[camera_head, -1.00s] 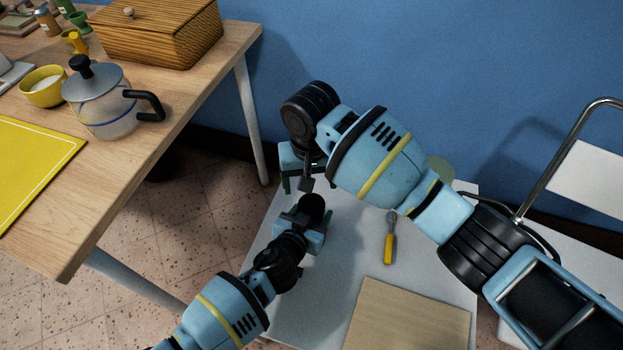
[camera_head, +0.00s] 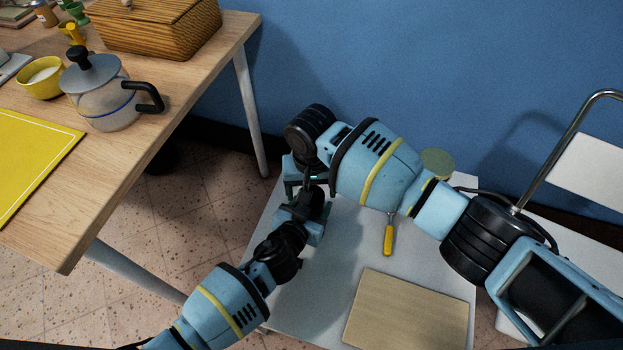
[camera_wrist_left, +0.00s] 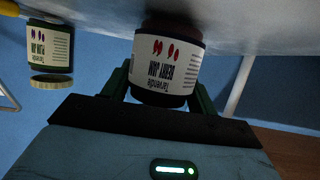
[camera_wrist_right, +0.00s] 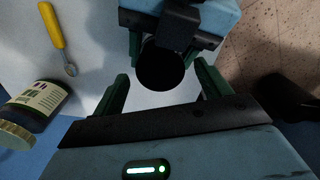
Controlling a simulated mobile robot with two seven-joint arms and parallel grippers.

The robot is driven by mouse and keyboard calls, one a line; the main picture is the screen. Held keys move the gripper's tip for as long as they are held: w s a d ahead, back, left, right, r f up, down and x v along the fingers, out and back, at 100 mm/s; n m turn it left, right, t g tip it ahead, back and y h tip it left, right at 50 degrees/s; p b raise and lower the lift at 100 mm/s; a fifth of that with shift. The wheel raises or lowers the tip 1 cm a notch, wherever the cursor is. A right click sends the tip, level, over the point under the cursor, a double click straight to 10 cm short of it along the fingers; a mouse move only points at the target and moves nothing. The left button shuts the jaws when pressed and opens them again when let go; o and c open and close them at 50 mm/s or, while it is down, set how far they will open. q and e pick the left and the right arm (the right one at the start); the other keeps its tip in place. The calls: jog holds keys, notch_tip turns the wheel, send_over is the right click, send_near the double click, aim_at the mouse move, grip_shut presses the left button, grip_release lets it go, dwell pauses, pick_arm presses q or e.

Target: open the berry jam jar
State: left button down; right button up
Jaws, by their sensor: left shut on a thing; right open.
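The berry jam jar (camera_wrist_left: 168,68) stands upright on the white table, label towards the left wrist camera. My left gripper (camera_wrist_left: 162,85) is shut on the jar's body, one finger on each side. In the right wrist view the jar's black round top (camera_wrist_right: 160,68) lies between the open fingers of my right gripper (camera_wrist_right: 162,80), with gaps on both sides. In the head view my right gripper (camera_head: 308,183) is just above and behind my left gripper (camera_head: 305,215). The jar is mostly hidden there by the grippers.
A second dark jar with a pale gold lid (camera_wrist_right: 14,135) stands nearby on the white table (camera_head: 310,300); its lid shows behind my right arm (camera_head: 438,162). A yellow-handled utensil (camera_head: 388,238) and a beige board (camera_head: 408,312) lie there. A wooden table (camera_head: 150,165) stands left.

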jog(key=shift+f, duration=0.5)
jog(key=c, duration=1)
jog(key=shift+n, duration=1.6)
jog(key=shift+c, duration=0.3)
jog(key=o, duration=1.1)
jog(key=shift+s+a+r, duration=0.1)
jog(key=shift+r, duration=0.05)
